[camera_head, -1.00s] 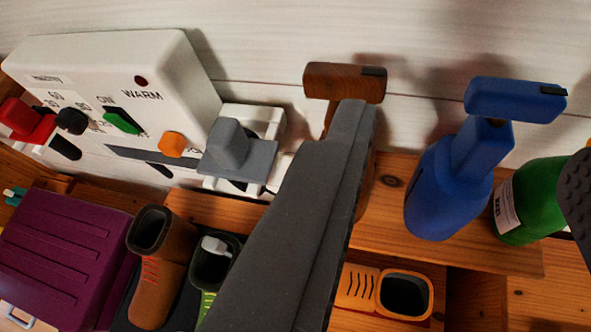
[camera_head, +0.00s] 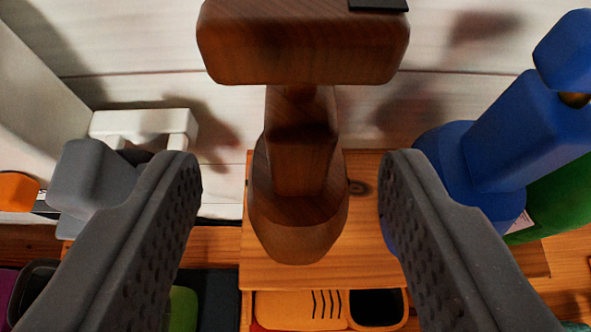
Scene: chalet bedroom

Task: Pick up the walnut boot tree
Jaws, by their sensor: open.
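The walnut boot tree (camera_head: 297,195) stands upright on a wooden shelf, a dark brown body with a wide crossbar handle on top. It is in the middle of the view. My gripper (camera_head: 290,165) is open, with one grey finger to the left of the boot tree and the other to its right. The boot tree's neck and body show between the fingers, with a gap on each side. I cannot tell how far the fingertips reach along its depth.
A blue boot tree (camera_head: 520,140) stands close beside the right finger, partly hidden by it. A green object (camera_head: 562,200) is behind it. A grey plug (camera_head: 95,180) at a white socket (camera_head: 140,125) is at left. An orange boot (camera_head: 300,308) lies below the wooden shelf (camera_head: 258,265).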

